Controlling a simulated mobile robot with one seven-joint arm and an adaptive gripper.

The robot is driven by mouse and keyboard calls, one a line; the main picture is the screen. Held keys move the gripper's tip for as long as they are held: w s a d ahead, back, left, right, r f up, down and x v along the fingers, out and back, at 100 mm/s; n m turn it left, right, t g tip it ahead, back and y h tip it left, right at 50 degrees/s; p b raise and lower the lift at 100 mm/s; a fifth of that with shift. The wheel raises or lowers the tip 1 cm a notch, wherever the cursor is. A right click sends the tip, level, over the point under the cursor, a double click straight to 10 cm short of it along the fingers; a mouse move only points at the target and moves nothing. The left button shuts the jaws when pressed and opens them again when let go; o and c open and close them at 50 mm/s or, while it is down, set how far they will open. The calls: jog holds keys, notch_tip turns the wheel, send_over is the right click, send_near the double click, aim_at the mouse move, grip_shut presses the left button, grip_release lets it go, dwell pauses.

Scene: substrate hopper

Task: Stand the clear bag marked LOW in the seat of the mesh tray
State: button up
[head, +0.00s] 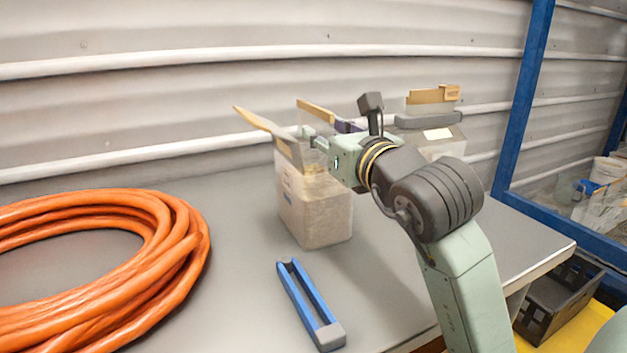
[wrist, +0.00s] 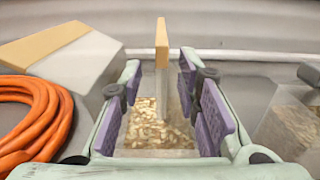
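Several clear bags with tan top strips stand on the grey bench. The front one (head: 316,208) holds pale granules; its side marking is too small to read. Another tan strip (head: 318,112) shows behind it, and a third bag (head: 443,142) stands at the back right. My gripper (head: 328,138) is over the bags. In the wrist view my gripper (wrist: 187,100) is open, with a bag's tan strip (wrist: 162,43) edge-on between its purple pads and apart from them. I cannot tell which bag is marked LOW. A black openwork tray (head: 556,300) is at the lower right; its seat is not clear.
An orange hose coil (head: 165,240) fills the bench's left. A blue U-shaped tool (head: 312,305) lies at the front. In the wrist view another bag's strip (wrist: 42,45) is close on the left. A blue post (head: 520,95) rises at the right; bare bench lies around the tool.

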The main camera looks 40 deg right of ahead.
aim_at(315, 122)
jog(key=w, duration=0.1)
jog(key=w+p, duration=0.1)
jog(key=w+d+r, duration=0.1)
jog(key=shift+w+p, duration=0.35)
jog(key=shift+w+d+f, duration=0.1)
jog(key=shift+w+d, duration=0.05)
jog(key=shift+w, duration=0.35)
grip_shut()
jog(key=shift+s, duration=0.1)
